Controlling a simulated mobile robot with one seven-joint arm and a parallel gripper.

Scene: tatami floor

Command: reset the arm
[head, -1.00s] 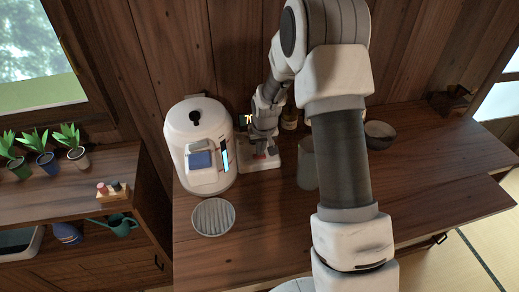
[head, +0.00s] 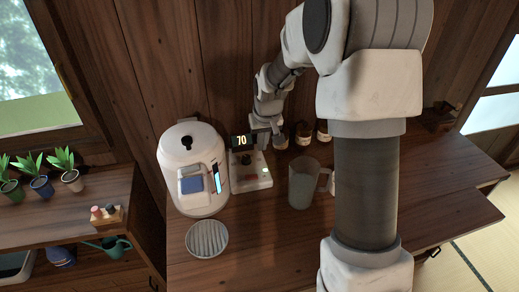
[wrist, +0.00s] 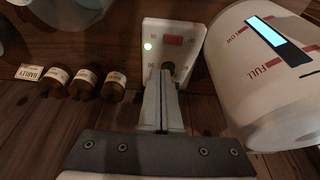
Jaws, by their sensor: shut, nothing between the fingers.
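Beyond the fingertips is the white device's panel (wrist: 190,55), with a red button and a lit green light. The fingertips overlap the panel's lower part in that view; I cannot tell whether they touch it. The rest of my arm crosses the head view at right.
A white water dispenser (head: 180,150) stands left of the device, with a round ribbed tray (head: 207,239) in front. A grey-green pitcher (head: 301,186) stands to the right. Potted plants (head: 62,165) are far left.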

